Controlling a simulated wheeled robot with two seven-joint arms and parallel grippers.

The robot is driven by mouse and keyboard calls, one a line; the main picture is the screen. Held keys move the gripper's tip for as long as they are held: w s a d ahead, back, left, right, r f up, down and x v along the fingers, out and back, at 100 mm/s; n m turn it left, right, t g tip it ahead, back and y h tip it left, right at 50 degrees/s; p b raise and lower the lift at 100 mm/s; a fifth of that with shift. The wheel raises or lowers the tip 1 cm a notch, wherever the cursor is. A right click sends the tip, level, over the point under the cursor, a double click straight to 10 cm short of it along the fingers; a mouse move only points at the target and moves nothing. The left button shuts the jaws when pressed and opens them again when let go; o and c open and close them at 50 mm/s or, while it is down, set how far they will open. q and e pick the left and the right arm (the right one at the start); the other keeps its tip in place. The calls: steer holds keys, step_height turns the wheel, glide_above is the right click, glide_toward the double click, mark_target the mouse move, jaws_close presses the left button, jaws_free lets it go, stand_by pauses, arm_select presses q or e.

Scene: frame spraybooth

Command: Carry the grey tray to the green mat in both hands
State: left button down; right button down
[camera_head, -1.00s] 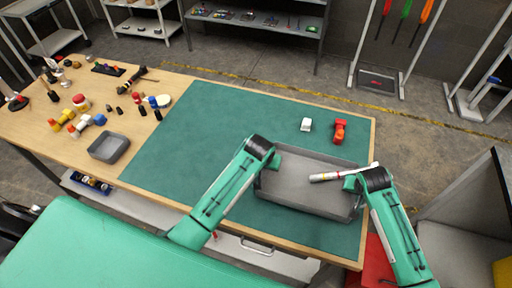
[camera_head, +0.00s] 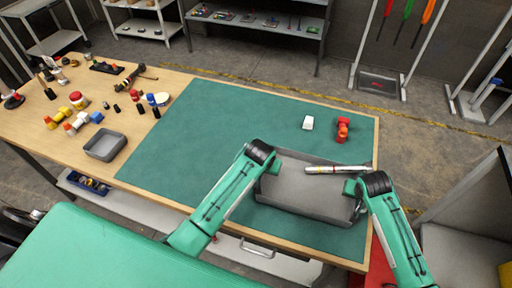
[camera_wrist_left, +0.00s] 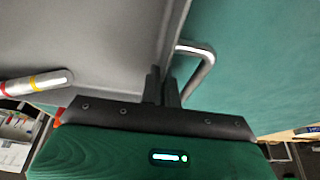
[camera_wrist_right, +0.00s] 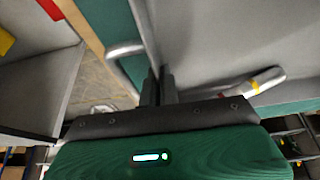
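The grey tray (camera_head: 300,190) is over the right part of the large green mat (camera_head: 200,135). Whether it rests on the mat or is slightly raised I cannot tell. A white tube with coloured bands (camera_head: 335,169) lies in it near the far wall; the tube also shows in the left wrist view (camera_wrist_left: 38,84). My left gripper (camera_head: 272,163) is at the tray's left end, its fingers (camera_wrist_left: 161,86) closed on the end wall beside a metal handle (camera_wrist_left: 196,62). My right gripper (camera_head: 350,187) is at the right end, its fingers (camera_wrist_right: 159,86) closed on that wall beside the other handle (camera_wrist_right: 124,49).
A small grey bin (camera_head: 105,146) and several tools and bottles are on the wooden left part of the table. The middle of the mat is clear.

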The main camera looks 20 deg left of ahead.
arm_select(q)
steer(key=shift+f, duration=0.3)
arm_select(e)
steer(key=shift+d+f, duration=0.1)
steer(key=shift+f, duration=0.15)
arm_select(q)
steer(key=c, duration=2)
jaws_free()
steer(key=shift+c, duration=0.2)
arm_select(e)
steer(key=c, duration=2)
jaws_free()
steer(key=shift+c, duration=0.2)
arm_select(q)
steer(key=o, duration=0.4)
steer(key=shift+c, duration=0.2)
arm_select(e)
steer(key=o, duration=0.4)
steer(key=shift+c, duration=0.2)
arm_select(q)
steer(key=shift+r, duration=0.1)
steer(key=v, duration=1.1)
steer(key=shift+s+r, duration=0.3)
arm_select(e)
steer(key=shift+r, duration=0.1)
steer(key=v, duration=1.2)
steer(key=shift+s, duration=0.1)
